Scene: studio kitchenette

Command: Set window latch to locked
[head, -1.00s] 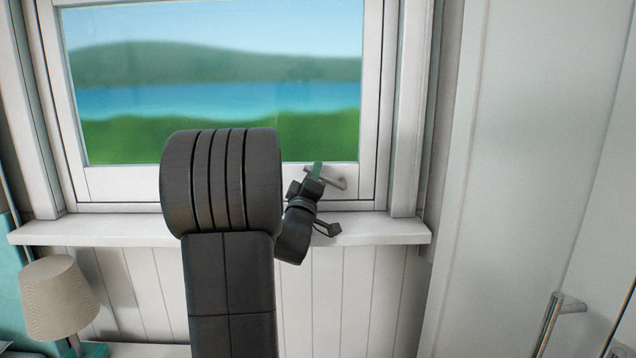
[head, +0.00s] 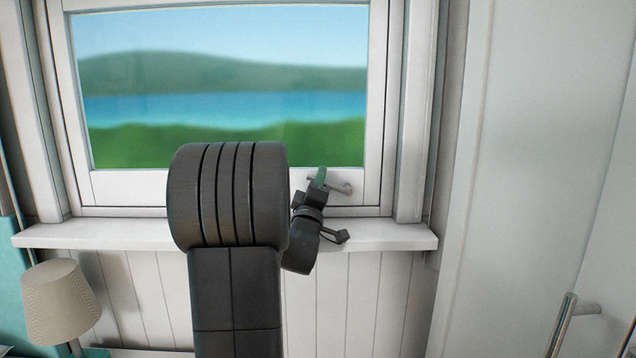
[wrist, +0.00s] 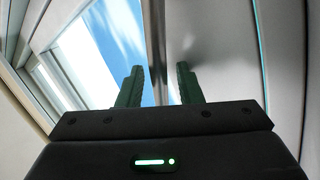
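The window latch (head: 340,188) is a small grey handle on the bottom rail of the white window frame, lying roughly along the rail in the head view. My gripper (head: 319,177) is at the latch, its green fingers overlapping the handle's left part and hiding some of it. In the wrist view my gripper (wrist: 160,86) has its two green fingers apart. A narrow grey bar, seemingly the latch handle (wrist: 156,45), runs between them, with gaps beside it. Whether a finger touches the handle cannot be told.
The window sill (head: 390,236) juts out below the gripper. A beige lamp (head: 60,300) stands at the lower left. A tall white cabinet front (head: 530,150) with a metal bar handle (head: 563,330) is on the right.

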